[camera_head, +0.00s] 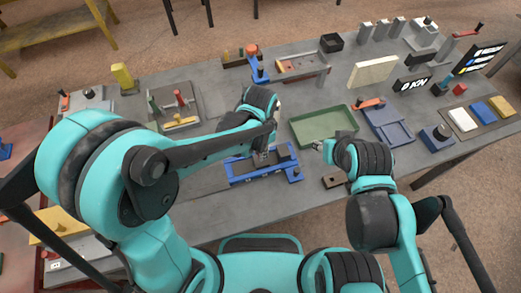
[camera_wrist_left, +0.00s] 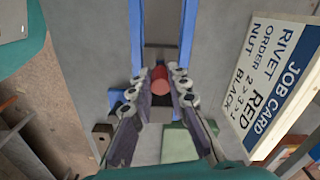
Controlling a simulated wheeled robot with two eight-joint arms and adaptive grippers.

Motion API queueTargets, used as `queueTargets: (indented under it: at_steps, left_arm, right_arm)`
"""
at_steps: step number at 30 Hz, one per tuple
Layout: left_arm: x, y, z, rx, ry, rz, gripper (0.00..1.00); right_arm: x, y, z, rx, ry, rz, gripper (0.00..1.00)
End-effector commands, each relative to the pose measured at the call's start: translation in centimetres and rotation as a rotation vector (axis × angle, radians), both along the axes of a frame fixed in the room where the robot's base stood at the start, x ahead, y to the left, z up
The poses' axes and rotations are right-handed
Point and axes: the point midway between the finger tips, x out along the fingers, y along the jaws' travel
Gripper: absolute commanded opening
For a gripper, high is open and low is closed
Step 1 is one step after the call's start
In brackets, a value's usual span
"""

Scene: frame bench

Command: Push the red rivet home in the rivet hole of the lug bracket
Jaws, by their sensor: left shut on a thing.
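The red rivet (camera_wrist_left: 159,76) shows between the fingertips of my left gripper (camera_wrist_left: 160,88) in the left wrist view, and the gripper is shut on it. In the head view the left gripper (camera_head: 265,150) points down over the blue frame (camera_head: 240,178), mostly hidden by its own arm. The frame's blue rails (camera_wrist_left: 137,35) run up the wrist view either side of the rivet. I cannot clearly make out the lug bracket or its rivet hole; the fingers and rivet cover that spot. My right gripper (camera_head: 318,146) is beside the green tray; its jaw opening is too small to tell.
The green tray (camera_head: 300,138) is right of the frame, with a blue tray (camera_head: 388,128) beyond it. A job card (camera_wrist_left: 272,85) stands at right in the wrist view. A small dark block (camera_head: 333,182) lies near the front edge. Fixtures line the back of the bench.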

Motion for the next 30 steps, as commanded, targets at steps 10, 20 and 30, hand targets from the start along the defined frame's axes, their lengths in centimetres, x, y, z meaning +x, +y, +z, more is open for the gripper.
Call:
queueTargets:
  at_steps: [10,20,30]
  left_arm:
    - [0.0,0.0,0.0,0.0,0.0,0.0,0.0]
    - [0.0,0.0,-0.4,0.0,0.0,0.0,0.0]
    - [0.0,0.0,-1.3,0.0,0.0,0.0,0.0]
  right_arm:
    - [0.0,0.0,-0.2,0.0,0.0,0.0,0.4]
    - [0.0,0.0,-0.5,0.0,0.0,0.0,0.4]
    - [0.0,0.0,-1.3,0.0,0.0,0.0,0.4]
